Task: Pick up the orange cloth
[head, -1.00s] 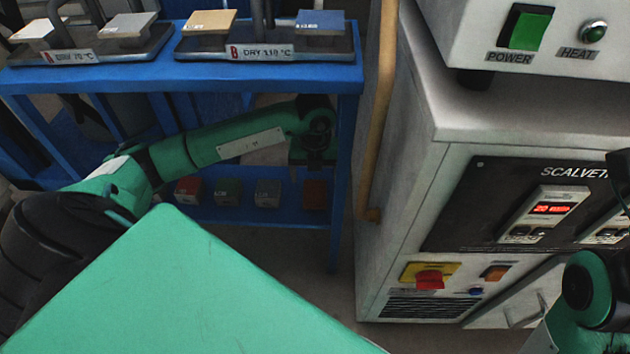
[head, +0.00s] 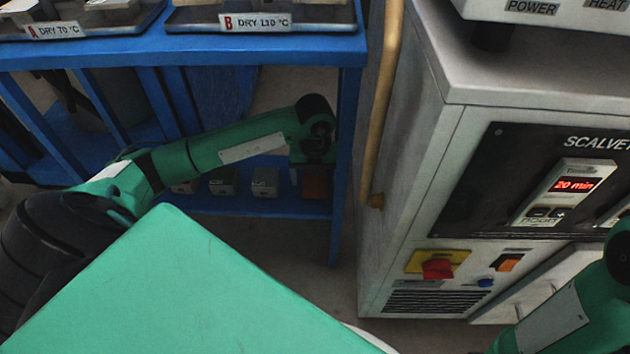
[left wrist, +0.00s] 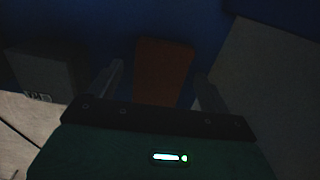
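The orange cloth (head: 315,184) is a small dark orange block-like shape at the right end of the blue rack's lower shelf. In the left wrist view the cloth (left wrist: 163,70) lies dim between my two fingers, with dark gaps on both sides. My left gripper (left wrist: 159,72) is open and empty, pointing at it. In the head view my left gripper (head: 312,160) is a dark shape just above the cloth, its fingertips hard to make out. My right arm shows at the right edge; its gripper is out of view.
Several grey and coloured blocks (head: 265,183) sit left of the cloth on the blue shelf (head: 290,206). The rack's blue post (head: 340,190) stands just right of it. Trays (head: 265,20) are on the rack's top. A grey machine (head: 415,190) stands at right.

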